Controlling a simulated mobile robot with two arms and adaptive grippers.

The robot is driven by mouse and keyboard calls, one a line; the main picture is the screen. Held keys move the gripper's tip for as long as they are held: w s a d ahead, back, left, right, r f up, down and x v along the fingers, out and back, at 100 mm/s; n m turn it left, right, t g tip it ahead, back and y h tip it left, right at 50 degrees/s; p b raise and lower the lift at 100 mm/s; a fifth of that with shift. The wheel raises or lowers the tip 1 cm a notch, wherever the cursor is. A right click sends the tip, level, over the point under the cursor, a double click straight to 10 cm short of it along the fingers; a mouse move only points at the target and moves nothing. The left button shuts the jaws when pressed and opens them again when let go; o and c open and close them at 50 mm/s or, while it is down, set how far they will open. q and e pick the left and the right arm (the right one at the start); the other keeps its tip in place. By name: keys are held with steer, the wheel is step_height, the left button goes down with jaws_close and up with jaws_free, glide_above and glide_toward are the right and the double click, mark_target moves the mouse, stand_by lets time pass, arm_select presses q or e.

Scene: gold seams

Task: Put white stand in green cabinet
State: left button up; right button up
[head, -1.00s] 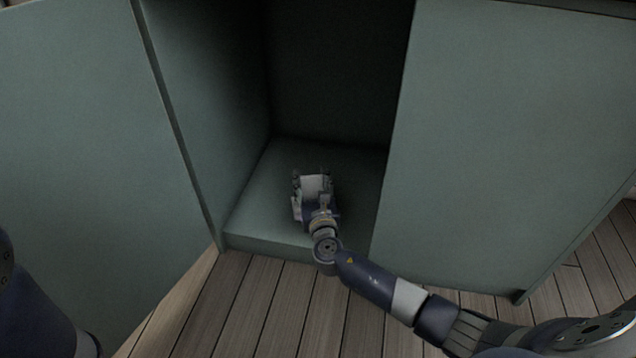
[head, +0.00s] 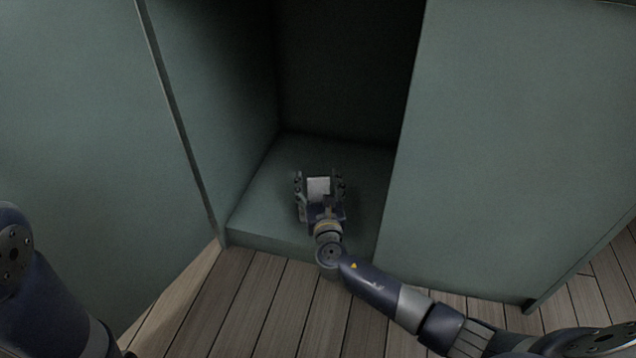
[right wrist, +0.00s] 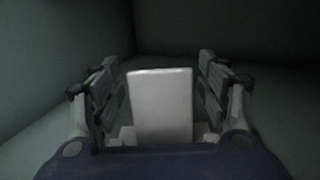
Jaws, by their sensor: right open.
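The green cabinet (head: 262,205) stands open in front of me, its dark inside facing me. My right gripper (head: 319,180) is inside, low over the cabinet's floor. The white stand (head: 319,188) is between its fingers. In the right wrist view the white stand (right wrist: 160,105) shows as an upright pale block with a wider foot. The fingers of my right gripper (right wrist: 162,88) are spread, with a gap on each side of the stand. The stand appears to rest on the cabinet floor; its base is partly hidden by the gripper. My left gripper is out of view.
An open green door panel (head: 85,150) fills the left side. A green front panel (head: 505,150) bounds the opening on the right. The cabinet floor has free room left of and behind the stand. Wooden floor (head: 255,310) lies in front.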

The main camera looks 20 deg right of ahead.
steer(key=p+v, duration=0.5)
steer(key=v, duration=0.5)
steer(key=shift+s+r+p, duration=0.1)
steer(key=shift+s+p, duration=0.25)
steer(key=shift+s, duration=0.05)
steer(key=shift+s+a, duration=0.15)
steer(key=shift+s, duration=0.4)
